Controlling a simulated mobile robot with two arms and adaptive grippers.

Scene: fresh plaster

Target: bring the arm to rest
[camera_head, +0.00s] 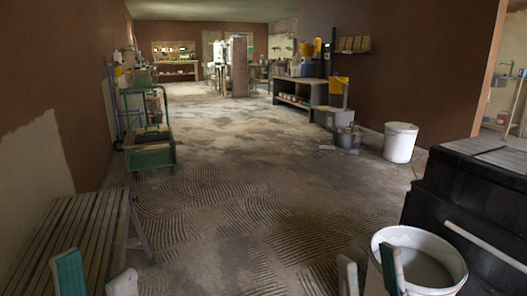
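My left gripper (96,268) shows at the bottom left edge, in front of a slatted wooden bench. Its two pale fingers with green pads stand apart, with nothing seen between them. My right gripper (368,260) shows at the bottom right of centre, just left of a white bucket in the picture. Its two fingers are also apart and the gap looks empty. Only the finger ends show; the rest of both arms is out of frame.
The slatted bench (75,232) stands at left. At right are an open white bucket (445,262) and a black box (450,190). A green cart (150,155) and another white bucket (400,143) stand farther off. The ridged floor (230,210) between is clear.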

